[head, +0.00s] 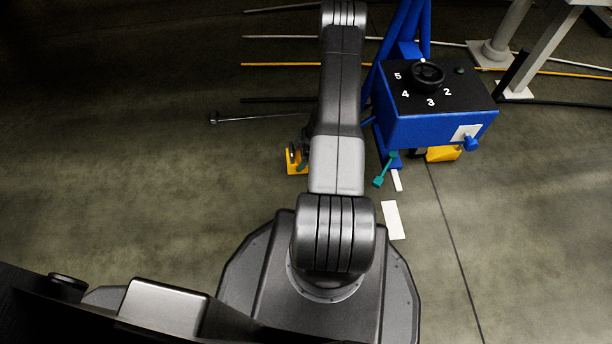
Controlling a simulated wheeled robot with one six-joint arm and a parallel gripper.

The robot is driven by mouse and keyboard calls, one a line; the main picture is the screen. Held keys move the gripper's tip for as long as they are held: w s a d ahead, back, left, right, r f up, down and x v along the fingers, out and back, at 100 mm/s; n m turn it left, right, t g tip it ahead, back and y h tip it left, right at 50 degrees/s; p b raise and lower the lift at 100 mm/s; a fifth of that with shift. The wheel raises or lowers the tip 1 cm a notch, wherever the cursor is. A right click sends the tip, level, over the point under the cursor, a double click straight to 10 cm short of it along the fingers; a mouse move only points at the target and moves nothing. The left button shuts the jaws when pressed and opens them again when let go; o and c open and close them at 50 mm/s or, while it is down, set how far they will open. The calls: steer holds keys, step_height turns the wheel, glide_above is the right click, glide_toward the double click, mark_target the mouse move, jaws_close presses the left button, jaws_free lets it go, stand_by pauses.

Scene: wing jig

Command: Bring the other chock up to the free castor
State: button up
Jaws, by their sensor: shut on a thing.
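One yellow chock (296,167) shows just left of my arm, low at floor level and partly hidden by the arm. My gripper (304,152) is mostly hidden behind my forearm; a dark part of it shows at this chock, and it is shut on it. A second yellow chock (443,154) lies on the floor under the right front of the blue jig stand (425,130). The stand's castors are not clearly visible. The held chock is left of the stand, with a gap of floor and my arm between them.
A teal lever (384,170) sticks out at the stand's lower left. White floor marks (393,220) lie in front of it. A thin grey rod (255,118) and several long bars lie behind. Floor at the left is clear.

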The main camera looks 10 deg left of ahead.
step_height(320, 180, down, 10)
steer(key=b, duration=0.4)
steer(key=shift+f, duration=0.1)
steer(key=o, duration=1.7)
steer(key=shift+o, duration=0.2)
steer(key=p+v, duration=0.5)
steer(key=v, duration=0.7)
steer(key=shift+r, duration=0.2)
